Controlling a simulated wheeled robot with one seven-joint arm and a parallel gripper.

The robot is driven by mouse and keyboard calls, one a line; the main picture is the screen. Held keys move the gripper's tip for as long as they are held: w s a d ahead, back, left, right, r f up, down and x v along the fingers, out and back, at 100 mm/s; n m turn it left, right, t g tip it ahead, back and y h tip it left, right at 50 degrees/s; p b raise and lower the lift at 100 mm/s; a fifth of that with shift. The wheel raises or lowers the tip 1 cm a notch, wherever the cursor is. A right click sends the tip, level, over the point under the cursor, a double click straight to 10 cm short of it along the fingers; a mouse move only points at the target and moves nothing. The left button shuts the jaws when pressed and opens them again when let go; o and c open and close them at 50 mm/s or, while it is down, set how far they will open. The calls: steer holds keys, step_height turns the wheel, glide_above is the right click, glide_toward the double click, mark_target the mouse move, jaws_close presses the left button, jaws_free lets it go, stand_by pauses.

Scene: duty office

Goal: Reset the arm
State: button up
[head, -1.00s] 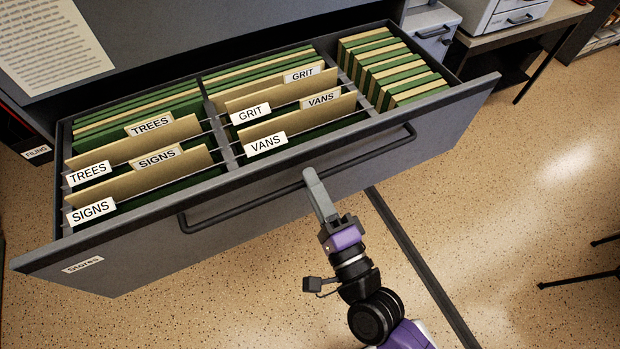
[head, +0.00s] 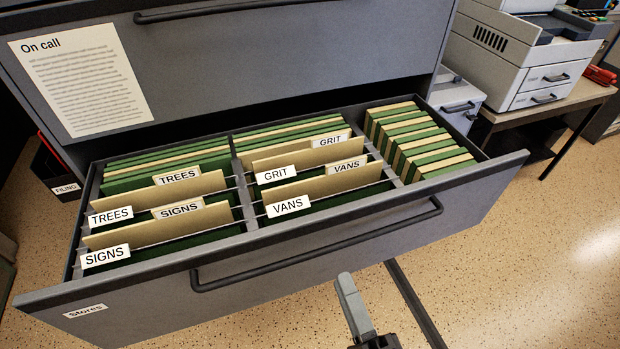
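My gripper (head: 345,284) is at the lower middle of the head view, in front of the open drawer (head: 350,238). Its grey fingers point up toward the drawer front and overlap each other from this angle, so I cannot tell whether they are apart. No object shows at the fingertips. The tips appear below the dark drawer handle (head: 320,246), clear of it in the picture. Most of my arm is below the frame.
The drawer is pulled out of the grey cabinet (head: 290,60) and holds tabbed folders (head: 165,190) and green files (head: 415,140). A table (head: 560,105) with a printer (head: 520,60) stands at the right. Speckled floor (head: 540,240) is open at the lower right.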

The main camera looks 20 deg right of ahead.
steer(key=s+d+n+g, duration=0.2)
steer(key=s+n, duration=0.7)
steer(key=s+d+n+g, duration=0.3)
steer(key=s+n, duration=0.6)
steer(key=shift+d+r, duration=0.25)
steer(key=shift+r, duration=0.05)
steer(key=shift+s, duration=0.1)
stand_by(5.8)
